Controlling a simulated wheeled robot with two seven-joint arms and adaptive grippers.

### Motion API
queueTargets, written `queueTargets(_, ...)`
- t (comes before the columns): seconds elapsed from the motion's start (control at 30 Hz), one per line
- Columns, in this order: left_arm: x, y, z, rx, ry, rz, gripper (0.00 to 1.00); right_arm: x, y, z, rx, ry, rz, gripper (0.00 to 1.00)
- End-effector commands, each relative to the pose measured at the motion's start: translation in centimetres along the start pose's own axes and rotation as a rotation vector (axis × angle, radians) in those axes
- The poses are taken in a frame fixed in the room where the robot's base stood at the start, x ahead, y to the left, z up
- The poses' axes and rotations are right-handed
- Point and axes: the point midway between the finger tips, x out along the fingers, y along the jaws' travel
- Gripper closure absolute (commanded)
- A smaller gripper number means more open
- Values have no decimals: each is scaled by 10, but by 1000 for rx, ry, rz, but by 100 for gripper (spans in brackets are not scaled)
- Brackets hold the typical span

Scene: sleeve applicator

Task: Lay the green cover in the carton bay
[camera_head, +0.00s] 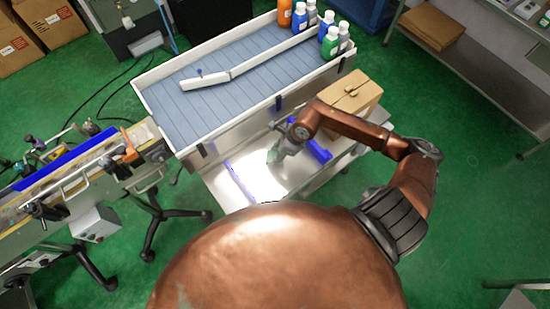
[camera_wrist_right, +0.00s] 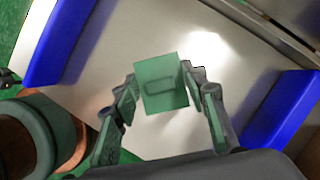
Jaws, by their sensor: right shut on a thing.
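The green cover (camera_wrist_right: 161,83) is a small square plate with a raised loop-shaped mark. In the right wrist view it sits between the two fingers of my right gripper (camera_wrist_right: 166,105), which is shut on it. In the head view the right gripper (camera_head: 276,154) is over the bright metal table, with the cover a small green patch at its tip. The gap between cover and table is hard to judge. Blue rails stand on the table at left (camera_head: 239,183) and right (camera_head: 318,150), with the gripper between them. I cannot tell which area is the carton bay. My left gripper is not in view.
A brown carton (camera_head: 352,92) stands on the metal table (camera_head: 213,184) beyond the right rail. A white-walled conveyor (camera_head: 190,127) with several bottles (camera_head: 328,44) runs behind. Another machine (camera_head: 80,165) stands at left. The table between the rails looks clear.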

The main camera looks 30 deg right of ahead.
Motion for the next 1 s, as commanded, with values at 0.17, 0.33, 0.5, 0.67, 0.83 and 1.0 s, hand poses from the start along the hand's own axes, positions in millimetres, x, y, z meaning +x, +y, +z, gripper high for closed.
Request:
queueTargets(0.17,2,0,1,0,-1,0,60,24,2,-10,3,0,3,84)
queueTargets(0.33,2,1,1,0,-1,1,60,27,1,-12,-1,0,0,84)
queueTargets(0.5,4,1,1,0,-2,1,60,29,1,-12,0,1,0,84)
queueTargets(0.67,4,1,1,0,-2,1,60,29,1,-12,0,1,0,51)
queueTargets(0.83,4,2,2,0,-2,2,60,29,1,-12,0,1,0,43)
queueTargets(1.0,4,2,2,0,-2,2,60,29,1,-12,0,0,0,43)
